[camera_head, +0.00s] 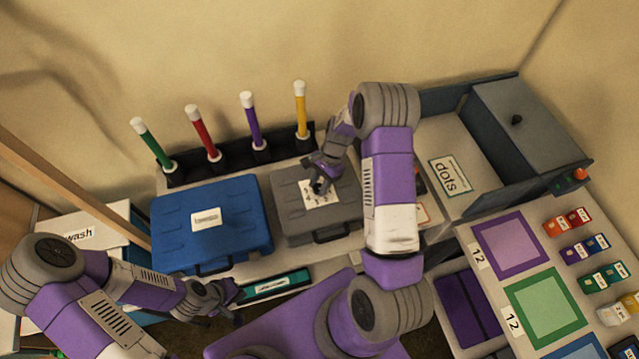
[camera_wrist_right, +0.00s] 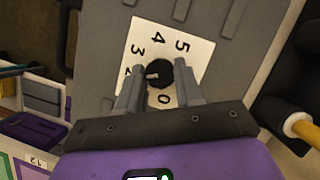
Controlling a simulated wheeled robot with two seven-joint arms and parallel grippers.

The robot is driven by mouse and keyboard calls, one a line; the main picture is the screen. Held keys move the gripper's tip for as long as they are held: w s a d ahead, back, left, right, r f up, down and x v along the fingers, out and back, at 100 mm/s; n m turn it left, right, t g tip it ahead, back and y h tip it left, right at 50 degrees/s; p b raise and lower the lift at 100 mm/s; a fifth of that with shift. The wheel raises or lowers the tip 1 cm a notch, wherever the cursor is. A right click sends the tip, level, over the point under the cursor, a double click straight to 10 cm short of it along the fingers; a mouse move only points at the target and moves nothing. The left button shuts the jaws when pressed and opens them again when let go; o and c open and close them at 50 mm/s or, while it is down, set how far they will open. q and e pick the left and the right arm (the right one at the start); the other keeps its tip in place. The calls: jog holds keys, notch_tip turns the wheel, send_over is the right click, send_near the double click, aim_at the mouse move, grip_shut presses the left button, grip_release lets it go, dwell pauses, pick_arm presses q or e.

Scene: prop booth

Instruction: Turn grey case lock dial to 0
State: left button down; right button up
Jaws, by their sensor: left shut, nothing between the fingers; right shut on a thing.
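The grey case (camera_head: 290,222) lies closed in the middle of the table in the head view. Its white number plate (camera_head: 309,201) carries a black dial (camera_wrist_right: 160,74), seen closely in the right wrist view. The dial's pale mark is on its left side, towards the 2. The 0 sits below the dial, between the fingers; 3, 4 and 5 also show. My right gripper (camera_head: 320,187) is over the plate, shut on the dial with one finger on each side. My left gripper (camera_head: 238,305) is shut and empty, low in front of the blue case.
A blue case (camera_head: 170,228) lies left of the grey one. Behind them, a dark rack (camera_head: 182,180) holds several upright coloured tubes. A teal box (camera_head: 275,285) lies in front. An open grey bin (camera_head: 435,138) and coloured squares are at right.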

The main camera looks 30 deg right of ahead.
jog(key=n+g+b, duration=0.1)
jog(key=n, duration=0.3)
jog(key=shift+w+h, duration=0.15)
jog(key=shift+h, duration=0.25)
jog(key=n+g+h+b, duration=0.1)
jog(key=n+b, duration=0.1)
jog(key=n, duration=0.2)
jog(key=shift+w+a+n, duration=0.1)
jog(key=shift+n, duration=0.2)
jog(key=n+h, duration=0.1)
jog(key=n, duration=0.1)
jog(key=n+g+b, duration=0.1)
jog(key=n, duration=0.1)
jog(key=shift+a+n+h, duration=0.15)
jog(key=shift+n+h, duration=0.15)
jog(key=shift+h, duration=0.1)
jog(key=shift+n+h+b, duration=0.3)
jog(key=shift+n+h, duration=0.4)
jog(key=shift+n, duration=1.1)
jog(key=o, duration=1)
jog(key=shift+a, duration=0.1)
